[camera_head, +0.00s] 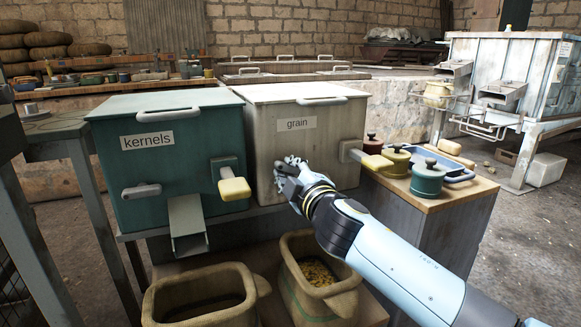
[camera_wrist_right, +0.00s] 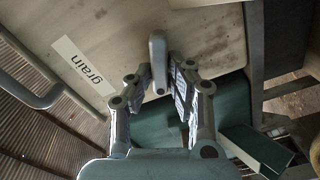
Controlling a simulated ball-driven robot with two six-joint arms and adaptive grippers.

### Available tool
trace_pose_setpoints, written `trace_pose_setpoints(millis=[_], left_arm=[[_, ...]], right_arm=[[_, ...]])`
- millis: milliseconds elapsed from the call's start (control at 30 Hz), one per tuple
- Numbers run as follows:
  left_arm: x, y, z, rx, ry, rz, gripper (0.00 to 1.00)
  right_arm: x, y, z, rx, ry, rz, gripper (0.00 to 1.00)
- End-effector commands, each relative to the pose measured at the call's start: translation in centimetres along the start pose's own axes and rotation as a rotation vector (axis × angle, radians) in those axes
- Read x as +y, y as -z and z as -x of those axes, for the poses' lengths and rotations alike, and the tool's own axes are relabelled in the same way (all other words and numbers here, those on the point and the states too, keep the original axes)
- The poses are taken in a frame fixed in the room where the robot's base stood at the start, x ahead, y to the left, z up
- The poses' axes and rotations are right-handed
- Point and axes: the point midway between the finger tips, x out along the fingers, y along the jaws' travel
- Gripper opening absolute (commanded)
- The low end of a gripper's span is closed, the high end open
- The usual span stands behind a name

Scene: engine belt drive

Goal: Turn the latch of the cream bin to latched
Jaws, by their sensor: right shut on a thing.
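The cream bin (camera_head: 342,122) with the "grain" label stands right of the green "kernels" bin (camera_head: 165,165). My right gripper (camera_head: 286,168) is at the lower left of the cream bin's front and covers its latch in the head view. In the right wrist view, the grey bar latch (camera_wrist_right: 158,62) on the cream bin's face (camera_wrist_right: 120,35) lies between the fingers of my right gripper (camera_wrist_right: 165,84), which is shut on it. The latch bar lies at a slant to the label's line of text. My left gripper is not in view.
The cream bin's yellow-tipped lever (camera_head: 372,160) sticks out right of my gripper. Lidded pots (camera_head: 427,181) stand on the side cabinet. Below are two open tubs, one with yellow grain (camera_head: 318,273). The kernels bin has a chute (camera_head: 187,225) and a lever (camera_head: 234,188).

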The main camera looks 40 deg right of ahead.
Motion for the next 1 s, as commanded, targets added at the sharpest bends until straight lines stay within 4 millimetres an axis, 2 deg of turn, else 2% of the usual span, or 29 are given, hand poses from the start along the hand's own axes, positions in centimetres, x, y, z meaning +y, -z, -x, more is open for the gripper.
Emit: trace_pose_setpoints(millis=[200, 500, 1000], left_arm=[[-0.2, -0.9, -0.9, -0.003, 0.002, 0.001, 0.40], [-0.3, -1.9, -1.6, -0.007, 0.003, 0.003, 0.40], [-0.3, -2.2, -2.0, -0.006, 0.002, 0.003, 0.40]], right_arm=[[-0.1, 0.1, 0.0, 0.002, 0.000, 0.177, 0.00], [-0.3, 0.0, 0.0, 0.002, 0.000, 0.340, 0.00], [-0.5, -0.1, 0.0, 0.002, 0.002, 0.404, 0.00]])
